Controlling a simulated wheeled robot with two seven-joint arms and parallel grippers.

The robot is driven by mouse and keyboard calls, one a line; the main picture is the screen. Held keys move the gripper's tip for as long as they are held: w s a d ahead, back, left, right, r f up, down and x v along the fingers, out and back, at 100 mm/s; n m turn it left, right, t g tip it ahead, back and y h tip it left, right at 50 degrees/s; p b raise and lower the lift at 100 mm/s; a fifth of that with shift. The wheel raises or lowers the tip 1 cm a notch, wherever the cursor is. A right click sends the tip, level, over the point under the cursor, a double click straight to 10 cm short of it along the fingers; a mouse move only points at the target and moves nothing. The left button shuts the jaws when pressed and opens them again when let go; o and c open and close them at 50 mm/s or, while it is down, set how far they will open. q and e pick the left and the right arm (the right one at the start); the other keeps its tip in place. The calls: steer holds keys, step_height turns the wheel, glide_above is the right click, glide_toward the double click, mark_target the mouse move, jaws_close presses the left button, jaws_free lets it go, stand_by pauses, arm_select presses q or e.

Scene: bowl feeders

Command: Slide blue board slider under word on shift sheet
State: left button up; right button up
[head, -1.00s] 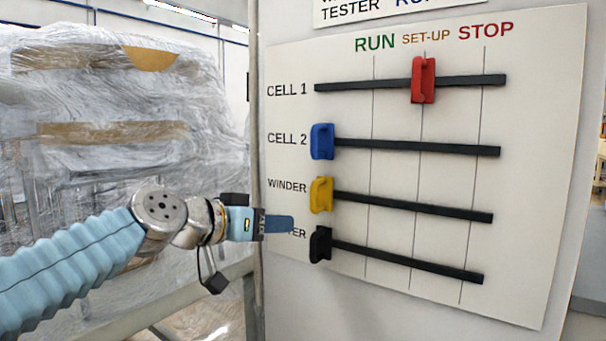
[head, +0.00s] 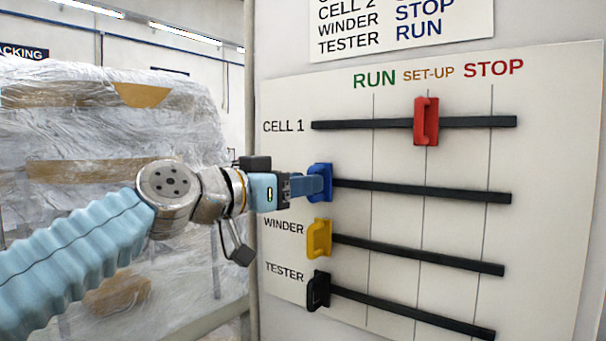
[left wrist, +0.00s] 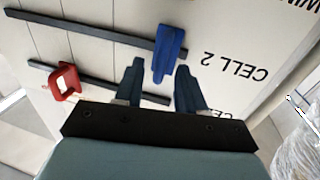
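The blue slider (head: 326,172) sits at the far left end of the CELL 2 rail (head: 430,192), left of the RUN line. It also shows in the left wrist view (left wrist: 169,45). My left gripper (head: 318,185) is at this slider and covers part of it and the CELL 2 label. In the left wrist view its fingers (left wrist: 160,66) are apart, with the handle's near end between the tips; whether they touch it I cannot tell. The shift sheet (head: 460,22) is cut off at the top; the word beside CELL 2 is barely visible. My right gripper is not in view.
The board (head: 560,200) has RUN, SET-UP and STOP columns. The red slider (head: 421,120) is at SET-UP on the rail above. The yellow slider (head: 317,240) and black slider (head: 317,290) are at the left ends below. The blue slider's rail is clear rightward.

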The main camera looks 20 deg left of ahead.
arm_select(q)
steer(key=shift+w+d, duration=0.35)
steer(key=shift+w, duration=0.15)
jaws_close()
